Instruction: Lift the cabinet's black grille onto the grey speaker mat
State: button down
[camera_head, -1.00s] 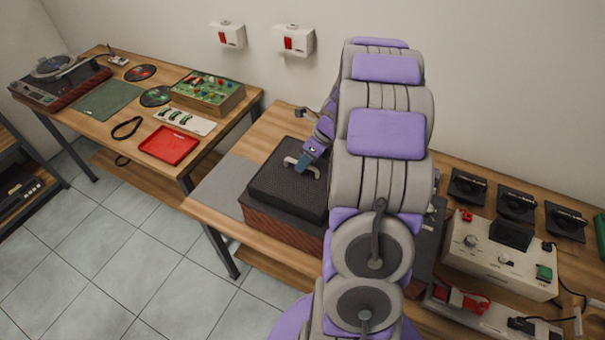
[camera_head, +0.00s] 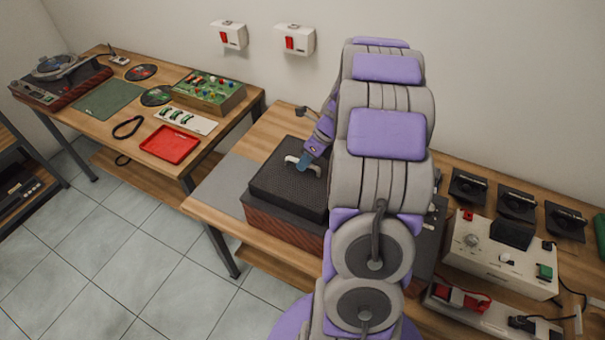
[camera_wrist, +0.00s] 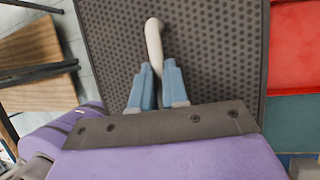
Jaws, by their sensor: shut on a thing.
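The black grille (camera_head: 283,190) lies on top of the wood-sided cabinet (camera_head: 282,224) on the middle bench. A pale handle (camera_wrist: 154,40) stands on the grille's face. My gripper (camera_wrist: 158,75) is shut on this handle, with its blue fingers on either side. It also shows in the head view (camera_head: 306,163), above the grille. The grey speaker mat (camera_head: 222,182) lies flat on the bench to the left of the cabinet, and its visible part is bare. My arm hides the right part of the cabinet and grille.
A left bench holds a turntable (camera_head: 62,77), a green mat (camera_head: 107,99), a red tray (camera_head: 170,145) and a control box (camera_head: 208,93). To the right of my arm stand a white tester (camera_head: 500,257) and several black units (camera_head: 516,204). A gap separates the benches.

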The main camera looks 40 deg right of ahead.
jog(key=shift+r, duration=0.1)
dwell(0.3)
notch_tip(320, 180, up, 12)
jog(key=p, duration=0.5)
jog(key=shift+p, duration=0.3)
jog(key=shift+f, duration=0.2)
